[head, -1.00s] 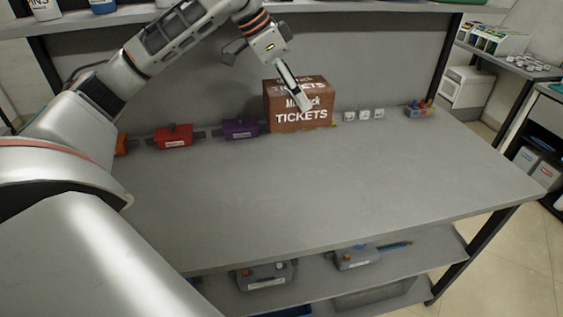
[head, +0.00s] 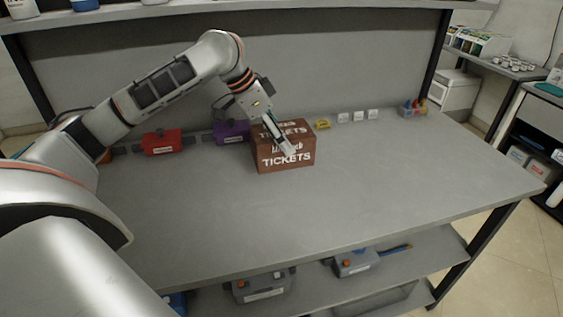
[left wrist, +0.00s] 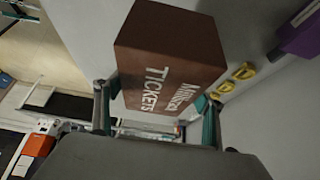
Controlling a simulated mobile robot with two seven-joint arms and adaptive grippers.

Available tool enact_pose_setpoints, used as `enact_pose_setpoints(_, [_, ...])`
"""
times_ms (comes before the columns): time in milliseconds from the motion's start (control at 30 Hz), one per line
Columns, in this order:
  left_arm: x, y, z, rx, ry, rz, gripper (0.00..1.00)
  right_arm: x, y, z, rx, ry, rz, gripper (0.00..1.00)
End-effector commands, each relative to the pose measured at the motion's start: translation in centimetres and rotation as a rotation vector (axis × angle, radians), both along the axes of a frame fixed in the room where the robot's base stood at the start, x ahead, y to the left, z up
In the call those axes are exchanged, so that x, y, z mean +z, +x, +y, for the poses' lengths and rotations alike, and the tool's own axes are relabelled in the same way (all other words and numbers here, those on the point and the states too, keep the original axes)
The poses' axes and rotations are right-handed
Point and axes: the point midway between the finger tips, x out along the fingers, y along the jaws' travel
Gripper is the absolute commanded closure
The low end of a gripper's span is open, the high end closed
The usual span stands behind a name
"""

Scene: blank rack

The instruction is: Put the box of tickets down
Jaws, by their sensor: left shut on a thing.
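The brown box of tickets (head: 272,159), with white lettering, is at the back middle of the grey workbench top (head: 300,205) in the head view. My left gripper (head: 284,146) is shut on the box from above, one finger showing across its front. In the left wrist view the box (left wrist: 165,60) sits between the two fingers (left wrist: 155,108). Whether the box touches the bench or hangs just above it I cannot tell. My right gripper is not in view.
A red box (head: 163,142) and a purple box (head: 231,132) stand to the left along the back. A small yellow item (head: 323,123), several white blocks (head: 358,116) and a small container of coloured items (head: 413,107) stand to the right. The front of the bench is clear.

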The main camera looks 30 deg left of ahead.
Motion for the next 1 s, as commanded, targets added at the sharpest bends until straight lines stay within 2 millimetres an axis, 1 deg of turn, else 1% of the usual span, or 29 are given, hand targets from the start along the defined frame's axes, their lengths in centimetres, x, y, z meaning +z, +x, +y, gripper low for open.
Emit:
enact_pose_setpoints(33, [-0.9,0.0,0.0,0.000,-0.002,-0.001,0.72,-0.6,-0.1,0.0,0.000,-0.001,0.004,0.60])
enact_pose_setpoints(100, [-1.7,0.0,0.0,-0.001,-0.001,-0.002,0.72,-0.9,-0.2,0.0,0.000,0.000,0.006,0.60])
enact_pose_setpoints(267, [-2.3,0.1,-0.1,0.000,-0.002,-0.005,0.72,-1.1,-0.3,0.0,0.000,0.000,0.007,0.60])
enact_pose_setpoints(367, [-3.0,0.0,-0.1,-0.001,-0.002,-0.003,0.72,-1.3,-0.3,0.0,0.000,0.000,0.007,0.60])
enact_pose_setpoints(600, [-6.3,0.0,0.0,-0.001,-0.001,-0.001,0.72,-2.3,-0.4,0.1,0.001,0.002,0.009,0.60])
enact_pose_setpoints(667, [-6.6,0.0,0.0,-0.001,-0.002,-0.003,0.72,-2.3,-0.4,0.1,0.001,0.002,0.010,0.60])
enact_pose_setpoints(967, [-6.5,0.0,0.0,0.000,-0.002,-0.005,0.72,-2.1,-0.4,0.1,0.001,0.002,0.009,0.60])
enact_pose_setpoints(1000, [-6.7,0.0,0.0,-0.001,-0.001,-0.002,0.29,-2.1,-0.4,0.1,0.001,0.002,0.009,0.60])
